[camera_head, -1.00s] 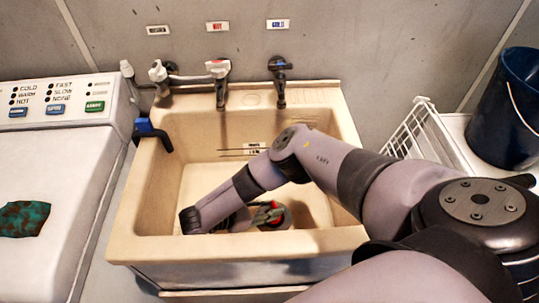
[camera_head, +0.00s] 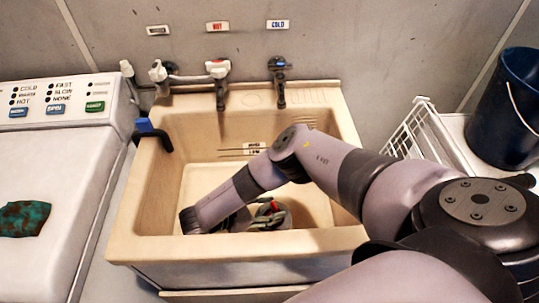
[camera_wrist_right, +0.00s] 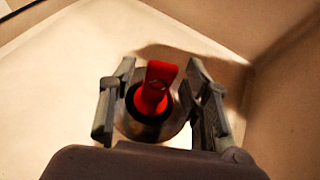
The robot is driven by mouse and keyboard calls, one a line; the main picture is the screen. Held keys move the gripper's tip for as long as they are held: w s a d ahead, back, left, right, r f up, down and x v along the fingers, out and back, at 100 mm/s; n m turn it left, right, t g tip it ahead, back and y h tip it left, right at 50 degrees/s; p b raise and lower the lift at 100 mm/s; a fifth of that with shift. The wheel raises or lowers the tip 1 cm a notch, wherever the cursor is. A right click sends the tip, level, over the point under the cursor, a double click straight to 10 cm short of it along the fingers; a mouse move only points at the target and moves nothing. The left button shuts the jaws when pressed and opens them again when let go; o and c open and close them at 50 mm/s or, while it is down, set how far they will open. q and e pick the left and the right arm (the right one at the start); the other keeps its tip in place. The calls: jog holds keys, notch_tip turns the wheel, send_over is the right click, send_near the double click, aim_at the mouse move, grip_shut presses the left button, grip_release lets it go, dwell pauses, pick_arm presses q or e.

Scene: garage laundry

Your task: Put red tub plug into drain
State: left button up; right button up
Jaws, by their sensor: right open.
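The red tub plug (camera_wrist_right: 157,88) shows its upright flat tab in the right wrist view, with a dark round area and a pale metal ring around its lower part. This looks like the drain (camera_wrist_right: 178,136), but I cannot tell how deep the plug sits. My right gripper (camera_wrist_right: 160,98) is open, with one finger on each side of the plug and visible gaps between. In the head view, my right gripper (camera_head: 262,216) is low inside the sink (camera_head: 150,205), and a small red part of the plug (camera_head: 274,206) shows there. My left gripper is out of view.
The sink's front rim (camera_head: 240,247) is close to my right arm. Faucets (camera_head: 219,72) stand at the back. A washer (camera_head: 50,160) with a green cloth (camera_head: 24,218) is on the left. A white rack (camera_head: 412,135) and blue bucket (camera_head: 505,110) are on the right.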

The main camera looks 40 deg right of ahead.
jog(key=p+v, duration=0.1)
jog(key=v, duration=0.6)
jog(key=shift+a+r, duration=0.15)
jog(key=shift+a, duration=0.1)
